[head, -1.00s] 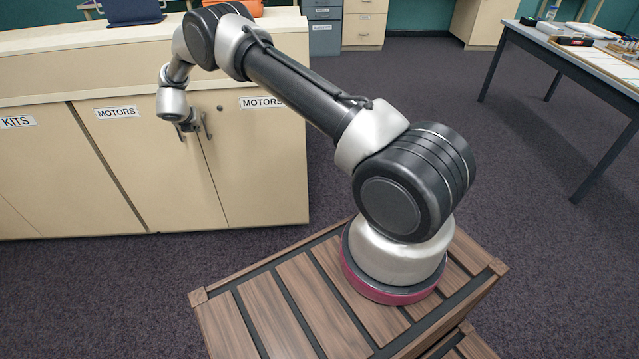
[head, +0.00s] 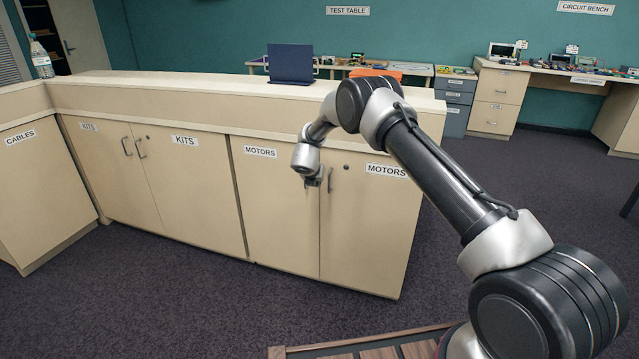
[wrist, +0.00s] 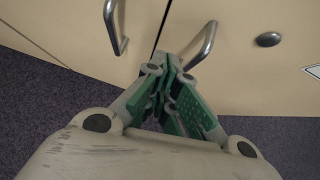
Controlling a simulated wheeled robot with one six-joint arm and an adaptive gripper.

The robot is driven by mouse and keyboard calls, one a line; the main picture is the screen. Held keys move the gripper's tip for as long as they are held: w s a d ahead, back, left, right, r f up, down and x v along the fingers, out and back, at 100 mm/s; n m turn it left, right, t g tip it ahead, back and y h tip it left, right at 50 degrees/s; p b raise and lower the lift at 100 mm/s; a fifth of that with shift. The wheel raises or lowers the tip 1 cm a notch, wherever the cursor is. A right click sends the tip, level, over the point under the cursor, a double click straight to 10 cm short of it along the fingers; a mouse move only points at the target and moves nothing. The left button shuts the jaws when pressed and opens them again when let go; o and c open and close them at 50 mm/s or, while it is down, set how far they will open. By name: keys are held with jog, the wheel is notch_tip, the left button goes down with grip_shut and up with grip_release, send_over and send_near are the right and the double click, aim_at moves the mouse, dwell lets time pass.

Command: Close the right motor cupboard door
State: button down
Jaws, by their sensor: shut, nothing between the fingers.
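The motor cupboard has a left door (head: 270,205) and a right door (head: 368,225), both labelled MOTORS. Both doors look about flush with the cupboard front, with a thin dark seam between them. The right door's upright metal handle (head: 330,180) shows just right of my gripper (head: 313,182). In the wrist view, my gripper (wrist: 176,78) is shut and empty, its green-padded fingers together near the seam. The right handle (wrist: 203,45) is just beyond its tips, and whether they touch is unclear. The left handle (wrist: 115,28) is to the left.
A round lock (wrist: 268,39) is on the right door. The KITS cupboard (head: 190,190) adjoins on the left, with a CABLES cupboard (head: 45,200) beyond. A blue object (head: 291,63) stands on the counter top. Dark carpet (head: 200,310) in front is clear.

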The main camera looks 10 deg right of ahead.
jog(key=a+v, duration=0.1)
jog(key=v, duration=0.7)
jog(key=s+a+f+n+y, duration=0.2)
jog(key=s+a+n+y, duration=0.25)
jog(key=n, duration=1.05)
jog(key=s+d+r+n+g+y, duration=0.2)
jog(key=s+r+n+g+y, duration=0.2)
jog(key=s+r+n, duration=0.85)
jog(key=s+d+r+n+h, duration=0.1)
jog(key=s+d+r+n, duration=0.3)
jog(key=s+d, duration=0.5)
jog(key=s+d+r+n+h, duration=0.2)
jog(key=s+d+r+n, duration=0.2)
jog(key=s+d+r, duration=0.5)
jog(key=s+d+r+n+h, duration=0.2)
jog(key=s+d+r+n, duration=0.2)
jog(key=s, duration=1.7)
jog(key=d+r, duration=0.3)
jog(key=d, duration=0.2)
jog(key=shift+s+d+n, duration=0.2)
jog(key=shift+n, duration=0.15)
